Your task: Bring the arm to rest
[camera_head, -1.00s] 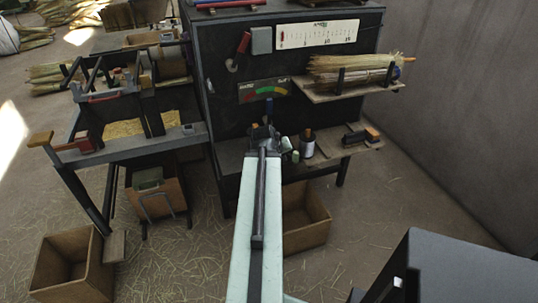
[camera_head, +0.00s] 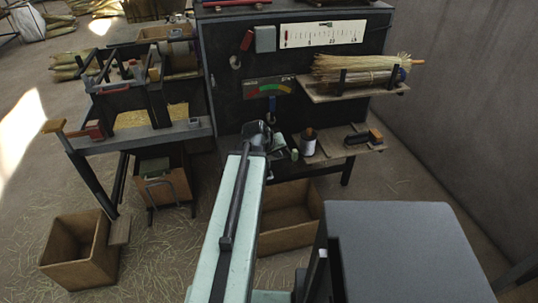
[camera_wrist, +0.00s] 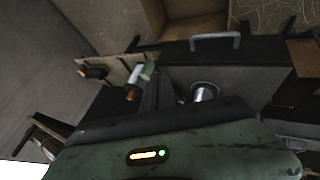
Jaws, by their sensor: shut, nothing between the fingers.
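My arm (camera_head: 226,215) reaches forward from the bottom of the head view toward the dark workbench (camera_head: 229,146). My gripper (camera_head: 258,133) is at its far end, in front of the bench's lower shelf. It looks small and dark there, and its fingers are hard to make out. In the wrist view a dark finger (camera_wrist: 158,92) shows. The gripper is shut and nothing is held in it. A white-and-dark bottle (camera_head: 308,142) and small green pieces stand on the shelf just right of the gripper. I cannot tell whether the gripper touches anything.
A shelf with a straw bundle (camera_head: 350,69) juts out at the upper right. Left stands a frame table with a red clamp (camera_head: 95,129). Open wooden boxes sit on the floor, one at left (camera_head: 76,250), one under the bench (camera_head: 288,240). A wall (camera_head: 460,110) closes the right side.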

